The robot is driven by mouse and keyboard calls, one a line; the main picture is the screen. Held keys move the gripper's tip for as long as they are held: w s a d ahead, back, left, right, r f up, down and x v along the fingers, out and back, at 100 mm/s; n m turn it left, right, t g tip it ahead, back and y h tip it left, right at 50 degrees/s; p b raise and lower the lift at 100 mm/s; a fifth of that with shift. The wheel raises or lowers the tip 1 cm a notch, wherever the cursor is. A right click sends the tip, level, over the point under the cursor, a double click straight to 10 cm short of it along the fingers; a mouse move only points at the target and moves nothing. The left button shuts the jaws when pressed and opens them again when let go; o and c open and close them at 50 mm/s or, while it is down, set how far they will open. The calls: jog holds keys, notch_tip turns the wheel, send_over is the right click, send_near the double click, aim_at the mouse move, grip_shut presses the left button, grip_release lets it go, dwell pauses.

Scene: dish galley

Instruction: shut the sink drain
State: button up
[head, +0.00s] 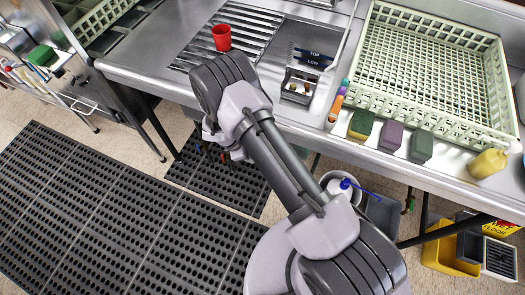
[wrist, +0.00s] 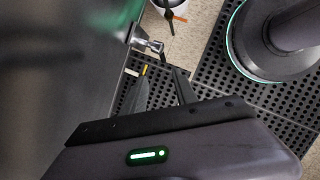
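My gripper (wrist: 162,72) shows in the wrist view with its two dark fingers apart and nothing visible between them. A grey metal fitting with a bent, handle-like end (wrist: 150,43) sticks out just beyond the fingertips, from the edge of a large dark grey surface. It may be the drain handle, but I cannot tell for certain, nor how it is set. The fingers look apart from it. In the head view my arm reaches to the counter's front edge, and my gripper is mostly hidden below the wrist. No sink drain opening can be made out.
The steel counter (head: 150,60) carries a red cup (head: 222,37), a cream dish rack (head: 430,75) and several sponges (head: 392,137). A white bucket (head: 340,188) and a yellow bin (head: 440,252) stand underneath. Black perforated mats (head: 110,215) cover the floor at left.

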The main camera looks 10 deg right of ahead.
jog(key=b+x, duration=0.2)
jog(key=x, duration=0.3)
jog(key=b+x, duration=0.2)
jog(key=x, duration=0.4)
jog(key=b+x, duration=0.2)
jog(key=x, duration=0.4)
jog(key=shift+s+d+f+b, duration=0.1)
jog(key=shift+s+f+b, duration=0.05)
jog(key=shift+s+b, duration=0.15)
grip_shut()
dwell(0.4)
